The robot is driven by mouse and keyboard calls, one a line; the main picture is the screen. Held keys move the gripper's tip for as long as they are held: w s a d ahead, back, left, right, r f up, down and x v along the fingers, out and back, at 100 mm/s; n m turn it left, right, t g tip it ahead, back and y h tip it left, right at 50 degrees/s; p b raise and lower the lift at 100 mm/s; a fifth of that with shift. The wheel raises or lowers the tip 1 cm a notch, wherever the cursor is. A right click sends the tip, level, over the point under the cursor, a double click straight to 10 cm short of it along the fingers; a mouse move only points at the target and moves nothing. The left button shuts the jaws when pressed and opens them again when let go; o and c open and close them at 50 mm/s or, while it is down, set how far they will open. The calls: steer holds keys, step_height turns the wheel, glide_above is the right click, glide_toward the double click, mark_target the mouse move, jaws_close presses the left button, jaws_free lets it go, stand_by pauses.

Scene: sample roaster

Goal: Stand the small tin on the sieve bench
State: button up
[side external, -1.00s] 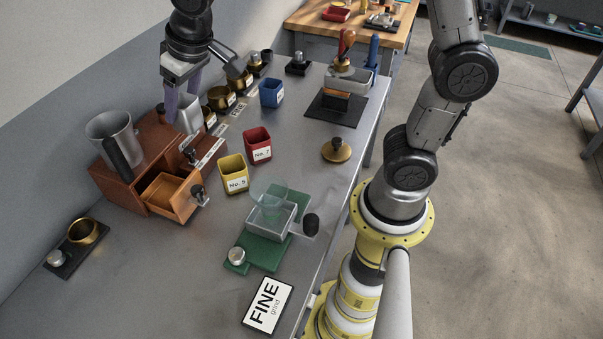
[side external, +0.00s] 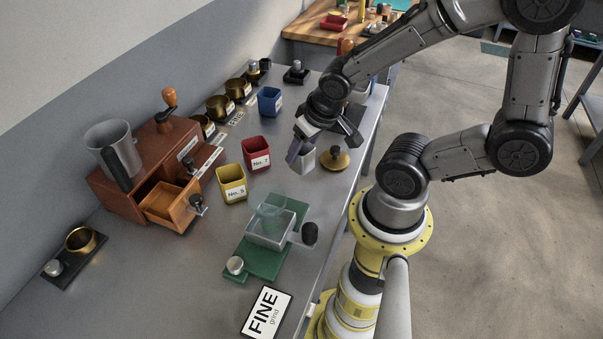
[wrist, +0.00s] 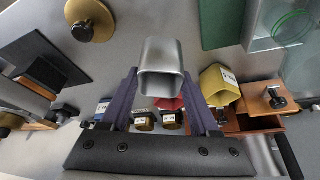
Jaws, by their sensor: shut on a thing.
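The small tin (side external: 306,160), a plain pale-silver square cup, is held above the bench top between the red cup and the brass knobbed disc. My gripper (side external: 297,153) is shut on it. In the wrist view the tin (wrist: 161,71) sits between the two purple fingers of my gripper (wrist: 160,90). The sieve bench appears to be the green board (side external: 258,262) at front centre, carrying a clear-walled sieve tray (side external: 270,230) with a black knob. The green board also shows at the top of the wrist view (wrist: 221,22).
A red cup (side external: 257,154) and a yellow cup (side external: 232,184) stand left of the gripper. A brass disc with a knob (side external: 336,160) lies close to its right. A small silver round piece (side external: 235,265) is on the green board's near-left end. A FINE sign (side external: 266,313) lies in front.

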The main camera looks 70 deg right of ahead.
mark_target(302, 167)
steer(key=shift+f, duration=2.8)
steer(key=o, duration=1.4)
steer(key=shift+f, duration=0.15)
steer(key=s+a+r+n, duration=0.1)
steer(key=a+r, duration=0.1)
steer(key=r, duration=0.5)
steer(key=s+a+r+n+t+y, duration=0.1)
steer(key=s+a+r+n, duration=0.1)
steer(key=r, duration=0.5)
steer(key=s+a+r+n, duration=0.1)
steer(key=s+a+r, duration=0.1)
steer(key=r, duration=0.5)
steer(key=shift+s+n+t+y, duration=0.25)
steer(key=shift+n+t+y, duration=0.05)
steer(key=shift+y, duration=0.1)
steer(key=shift+r, duration=0.1)
